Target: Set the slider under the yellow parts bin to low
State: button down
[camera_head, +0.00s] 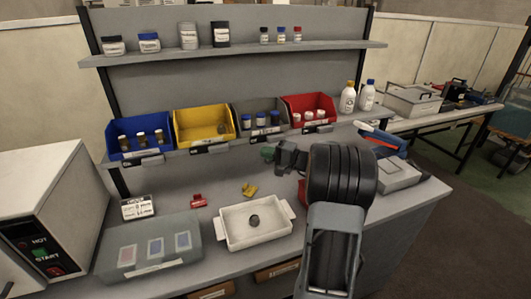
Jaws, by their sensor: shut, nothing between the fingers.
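The yellow parts bin (193,130) stands on the lower shelf, between a blue bin and a grey bin. On the shelf edge under it is a small dark strip with a pale part (209,149), which appears to be the slider; its setting is too small to read. My gripper (270,154) is shut and empty, pointing left. In the picture it is right of and slightly below that strip, below the grey bin. A greenish patch shows at its tip. I cannot tell its depth from the shelf edge.
Similar strips sit under the blue bin (118,131), grey bin (243,131) and red bin (296,121). Below are a white tray (235,239) holding a dark round piece, a grey-green box (120,247), a red item (198,201) and a yellow item (249,190). A machine (45,200) stands left.

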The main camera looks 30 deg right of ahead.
aim_at(219, 149)
jog(key=p+x, duration=0.1)
jog(key=x, duration=0.5)
jog(key=shift+w+a, duration=0.25)
jog(key=shift+w, duration=0.05)
jog(key=shift+w+a+p, duration=0.2)
jog(key=shift+w+a, duration=0.05)
jog(key=shift+a, duration=0.75)
jog(key=shift+w+a+p, duration=0.2)
jog(key=shift+w+a, duration=0.05)
jog(key=shift+a, duration=0.75)
jog(key=shift+f+b, duration=0.1)
jog(key=shift+b, duration=0.2)
